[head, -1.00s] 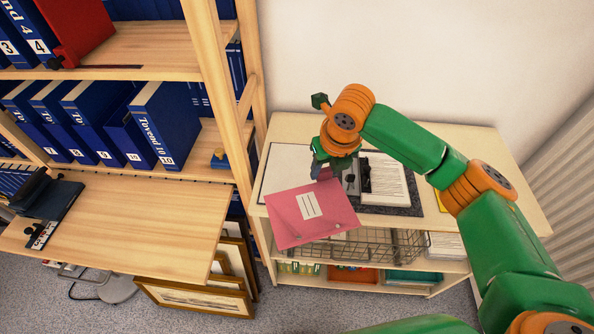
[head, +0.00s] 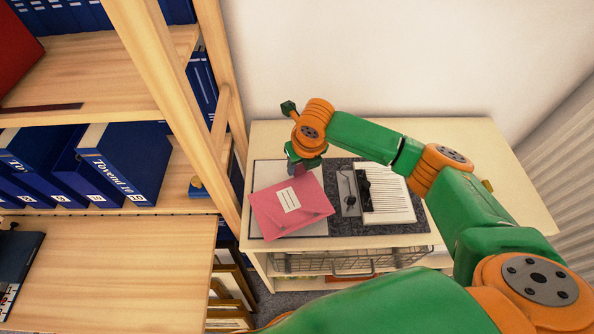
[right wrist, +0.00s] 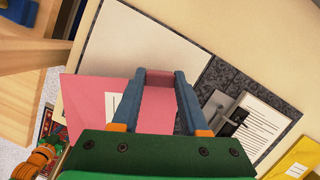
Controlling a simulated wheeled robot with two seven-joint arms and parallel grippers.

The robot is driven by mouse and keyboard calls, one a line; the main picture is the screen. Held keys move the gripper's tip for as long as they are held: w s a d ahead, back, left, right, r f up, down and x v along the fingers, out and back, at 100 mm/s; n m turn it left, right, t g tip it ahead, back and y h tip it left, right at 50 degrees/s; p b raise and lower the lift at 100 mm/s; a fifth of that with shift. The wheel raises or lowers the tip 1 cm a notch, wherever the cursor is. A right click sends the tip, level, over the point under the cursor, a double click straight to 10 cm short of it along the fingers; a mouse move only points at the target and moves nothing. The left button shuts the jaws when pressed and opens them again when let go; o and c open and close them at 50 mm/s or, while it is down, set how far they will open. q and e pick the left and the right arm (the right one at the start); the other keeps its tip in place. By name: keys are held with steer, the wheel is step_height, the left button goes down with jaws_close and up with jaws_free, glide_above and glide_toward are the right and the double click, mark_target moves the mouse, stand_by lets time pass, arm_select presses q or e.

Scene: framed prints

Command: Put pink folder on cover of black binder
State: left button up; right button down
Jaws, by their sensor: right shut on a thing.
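The pink folder (head: 289,208) with a white label is held by one edge in my right gripper (head: 298,168). It hangs over the left cover of an open dark speckled binder (head: 425,215) on the low cabinet; whether it touches cannot be told. The binder has a pale inner left side, a metal clip and white papers at right. In the right wrist view the fingers (right wrist: 160,78) are shut on the folder (right wrist: 98,100), with the pale cover (right wrist: 140,40) beyond. My left gripper is not in view.
The low cabinet top (head: 480,150) has free room at right. A wire basket (head: 350,262) sits below its front edge. A shelf with blue binders (head: 125,160) stands at left. Another black binder (head: 18,265) lies on its wooden board. A yellow folder (right wrist: 298,160) shows at right.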

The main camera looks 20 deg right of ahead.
step_height(320, 180, down, 3)
steer(key=shift+r, duration=0.2)
steer(key=shift+w+f, duration=0.2)
steer(key=shift+c, duration=2.1)
jaws_free()
steer(key=shift+s+r, duration=0.1)
steer(key=shift+r, duration=0.3)
steer(key=v, duration=1.1)
steer(key=shift+r+p, duration=0.25)
steer(key=shift+p, duration=0.05)
steer(key=shift+s, duration=0.15)
